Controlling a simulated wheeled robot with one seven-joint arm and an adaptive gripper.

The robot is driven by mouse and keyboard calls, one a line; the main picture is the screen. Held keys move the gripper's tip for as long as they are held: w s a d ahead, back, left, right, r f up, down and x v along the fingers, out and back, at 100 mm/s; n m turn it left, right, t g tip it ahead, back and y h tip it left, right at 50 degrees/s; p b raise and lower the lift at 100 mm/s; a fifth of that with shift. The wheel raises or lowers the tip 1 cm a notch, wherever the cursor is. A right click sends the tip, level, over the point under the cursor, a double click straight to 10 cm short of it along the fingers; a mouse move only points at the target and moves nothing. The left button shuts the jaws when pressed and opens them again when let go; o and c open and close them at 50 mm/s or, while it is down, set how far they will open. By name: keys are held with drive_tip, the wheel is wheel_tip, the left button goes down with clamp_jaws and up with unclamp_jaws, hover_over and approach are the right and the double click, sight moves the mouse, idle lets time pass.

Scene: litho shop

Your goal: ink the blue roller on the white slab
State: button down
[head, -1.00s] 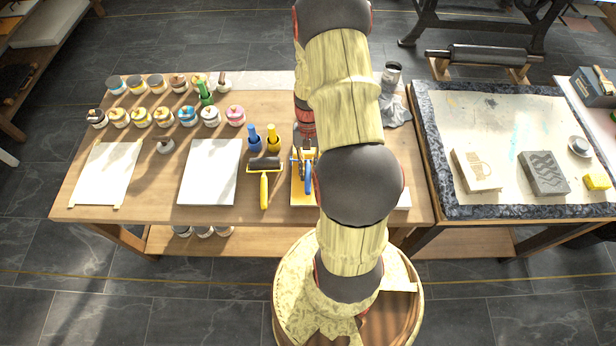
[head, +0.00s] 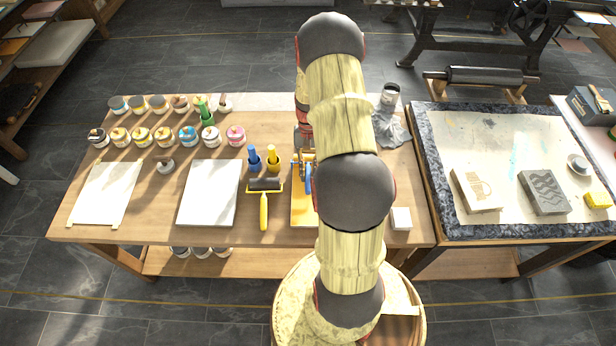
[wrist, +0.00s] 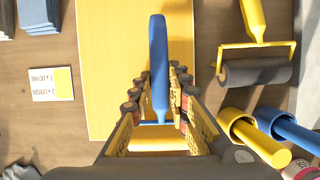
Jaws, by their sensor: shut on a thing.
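The blue roller's handle (wrist: 158,60) runs between the fingers of my gripper (wrist: 157,95) in the wrist view, and the fingers are shut on it. Its roller head is hidden by the gripper. In the head view the blue roller (head: 308,178) shows beside my arm, which covers part of it. It is over the yellow slab (head: 302,213), which also shows in the wrist view (wrist: 105,60); I cannot tell if they touch. The white slab (head: 208,200) lies flat to the left on the table and looks clean.
A yellow-handled roller (head: 264,205) lies between the two slabs. Blue (head: 254,160) and yellow (head: 273,160) tubes stand behind it. Several ink jars (head: 142,137) fill the back left. A paper sheet (head: 106,192) lies far left. A small white block (head: 401,219) is right of my arm.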

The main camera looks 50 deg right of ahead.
drive_tip(key=shift+r, duration=0.1)
drive_tip(key=shift+r+p, duration=1.2)
drive_tip(key=shift+r, duration=0.25)
drive_tip(key=shift+s+d+f, duration=0.3)
drive_tip(key=shift+s+d, duration=0.55)
drive_tip(key=shift+s, duration=0.25)
drive_tip(key=shift+s+d+f, duration=0.25)
drive_tip(key=shift+s+d, duration=0.6)
drive_tip(key=shift+s, duration=0.2)
drive_tip(key=shift+s+d+f, duration=0.3)
drive_tip(key=shift+s+d, duration=0.55)
drive_tip(key=shift+s, duration=0.25)
drive_tip(key=shift+f+b, duration=0.5)
drive_tip(key=shift+f, duration=0.2)
